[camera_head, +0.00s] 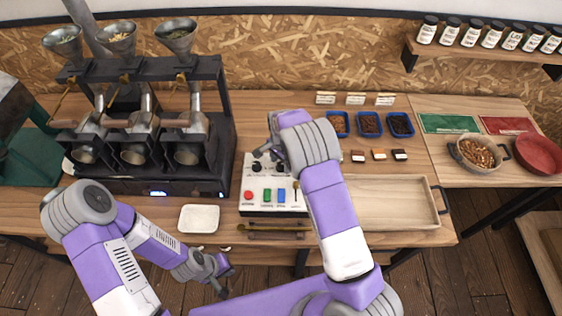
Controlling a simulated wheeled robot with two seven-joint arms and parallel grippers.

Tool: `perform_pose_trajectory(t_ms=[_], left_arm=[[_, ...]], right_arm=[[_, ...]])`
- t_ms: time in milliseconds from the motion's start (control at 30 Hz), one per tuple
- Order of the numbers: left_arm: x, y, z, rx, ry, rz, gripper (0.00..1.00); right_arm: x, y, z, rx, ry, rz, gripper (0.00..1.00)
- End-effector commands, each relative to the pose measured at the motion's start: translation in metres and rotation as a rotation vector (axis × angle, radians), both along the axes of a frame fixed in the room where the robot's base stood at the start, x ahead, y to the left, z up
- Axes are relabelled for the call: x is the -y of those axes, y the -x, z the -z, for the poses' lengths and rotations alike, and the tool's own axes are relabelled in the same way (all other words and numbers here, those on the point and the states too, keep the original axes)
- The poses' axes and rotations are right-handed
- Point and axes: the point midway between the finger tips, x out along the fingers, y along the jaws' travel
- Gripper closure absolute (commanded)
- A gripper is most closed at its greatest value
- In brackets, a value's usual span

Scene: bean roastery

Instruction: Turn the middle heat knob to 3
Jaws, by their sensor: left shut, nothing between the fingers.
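The white control box (246,204) stands on the wooden bench, with a red, a green and a blue button and a small lever on its front part. Dark knobs show at its back part; one knob (257,167) is seen at the left. My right gripper (269,155) is over the back of the box, at the knobs. My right arm covers the box's right side, and I cannot tell which knob the fingers are at, whether they touch it, or the dial readings. My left gripper (222,284) is shut and empty, in front of the bench edge, away from the box.
A roaster with three hoppers (120,150) stands left of the box. A white dish (198,218) lies in front of it. A brass-coloured bar (274,228) lies before the box. A wooden tray (400,207) is to the right, with blue trays of beans (369,124) behind it.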

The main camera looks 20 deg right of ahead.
Motion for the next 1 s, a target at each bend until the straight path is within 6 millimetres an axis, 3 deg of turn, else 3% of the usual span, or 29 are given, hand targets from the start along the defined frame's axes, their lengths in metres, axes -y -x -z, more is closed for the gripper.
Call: perform_pose_trajectory(t_ms=[267,700,1000], left_arm=[[0.000,0.000,-0.001,0.000,0.000,0.000,1.00],[0.000,0.000,-0.005,0.000,0.000,0.000,1.00],[0.000,0.000,-0.005,0.000,0.000,0.000,1.00]], right_arm=[[0.000,0.000,-0.008,0.002,-0.001,-0.001,0.39],[0.000,0.000,-0.071,0.001,0.000,-0.001,0.39],[0.000,0.000,-0.076,0.000,0.000,0.000,0.39]])
